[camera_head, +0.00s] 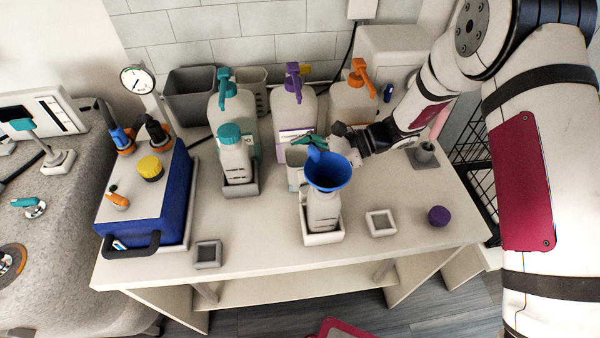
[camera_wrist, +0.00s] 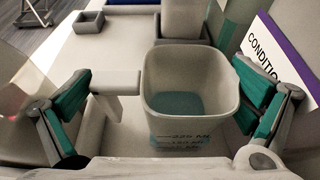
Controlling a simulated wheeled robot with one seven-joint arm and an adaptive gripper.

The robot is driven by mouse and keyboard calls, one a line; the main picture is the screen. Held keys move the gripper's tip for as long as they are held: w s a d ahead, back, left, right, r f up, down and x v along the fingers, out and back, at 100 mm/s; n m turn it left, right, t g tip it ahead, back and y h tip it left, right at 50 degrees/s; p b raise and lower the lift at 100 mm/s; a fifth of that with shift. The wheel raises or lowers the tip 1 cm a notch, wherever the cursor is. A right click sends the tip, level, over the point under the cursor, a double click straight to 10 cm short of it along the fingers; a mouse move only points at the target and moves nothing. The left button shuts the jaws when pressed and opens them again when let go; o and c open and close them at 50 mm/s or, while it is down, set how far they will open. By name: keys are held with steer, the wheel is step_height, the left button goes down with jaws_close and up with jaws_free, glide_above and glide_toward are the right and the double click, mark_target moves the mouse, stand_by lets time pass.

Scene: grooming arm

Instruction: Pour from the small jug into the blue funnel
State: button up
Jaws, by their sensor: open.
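The blue funnel (camera_head: 328,172) sits upright in the neck of a white bottle (camera_head: 322,210), which stands in a pale square holder. The small jug (camera_head: 296,157) stands just behind and left of the funnel, partly hidden by it. In the wrist view the small jug (camera_wrist: 188,125) is a pale grey open cup with blue-green liquid inside and a handle (camera_wrist: 117,82) on its left. My gripper (camera_wrist: 165,100) is open, with teal-padded fingers on either side of the jug and its handle. In the head view my gripper (camera_head: 318,144) is partly hidden by the funnel.
Pump bottles with teal (camera_head: 224,84), purple (camera_head: 293,82) and orange (camera_head: 361,78) tops stand behind. A teal-capped bottle (camera_head: 234,160) is left, beside a blue case (camera_head: 150,205). An empty square holder (camera_head: 381,222) and purple cap (camera_head: 438,215) lie right. The front table is mostly clear.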

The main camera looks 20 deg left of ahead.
steer(key=c, duration=0.9)
